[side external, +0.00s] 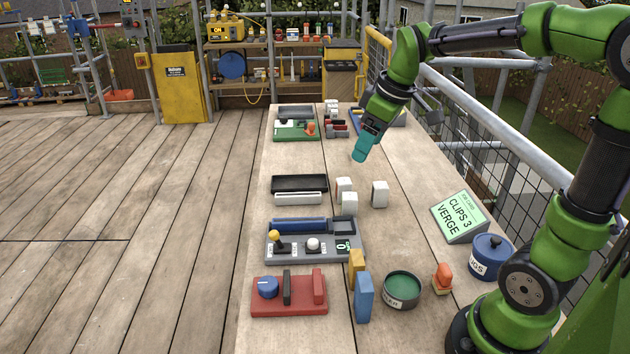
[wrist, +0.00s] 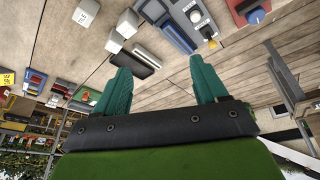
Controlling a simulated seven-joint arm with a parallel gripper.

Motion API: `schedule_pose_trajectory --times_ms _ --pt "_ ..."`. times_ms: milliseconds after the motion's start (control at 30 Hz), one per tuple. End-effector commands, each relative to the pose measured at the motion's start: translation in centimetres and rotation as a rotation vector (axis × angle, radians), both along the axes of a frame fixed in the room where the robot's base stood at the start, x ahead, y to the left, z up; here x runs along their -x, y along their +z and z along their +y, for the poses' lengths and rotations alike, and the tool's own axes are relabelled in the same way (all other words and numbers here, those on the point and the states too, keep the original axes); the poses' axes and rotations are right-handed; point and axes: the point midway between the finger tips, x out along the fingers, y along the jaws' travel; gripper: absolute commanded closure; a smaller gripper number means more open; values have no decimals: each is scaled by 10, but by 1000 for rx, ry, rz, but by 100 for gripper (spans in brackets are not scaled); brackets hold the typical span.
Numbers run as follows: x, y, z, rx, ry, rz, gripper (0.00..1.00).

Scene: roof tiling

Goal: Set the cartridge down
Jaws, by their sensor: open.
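My gripper (side external: 361,150) is above the far half of the wooden table in the side view. In the wrist view its teal fingers (wrist: 161,72) are spread apart with nothing between them. I cannot tell which thing is the cartridge. A long blue bar (side external: 298,225) lies along the back of a grey panel (side external: 330,254) with a yellow-knobbed lever and a green display. White blocks (side external: 380,194) stand on the table beside a black-topped tray (side external: 299,184). My gripper is apart from all of these. The blocks (wrist: 86,12) also show in the wrist view.
A red panel (side external: 290,306), a yellow block (side external: 356,264), a blue block (side external: 364,298) and a green round container (side external: 401,290) are at the near end. A sign reading "CLIPS 3 VERGE" (side external: 459,216) and a blue pot (side external: 491,258) stand right. The table's middle right is clear.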

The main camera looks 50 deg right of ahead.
Motion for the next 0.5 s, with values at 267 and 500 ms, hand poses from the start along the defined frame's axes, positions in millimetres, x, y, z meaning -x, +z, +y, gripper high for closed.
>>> schedule_pose_trajectory --times_ms 267,500 --pt "82 5 88 -261 -339 -185 28" --pt "112 -6 110 -399 -480 -229 28"
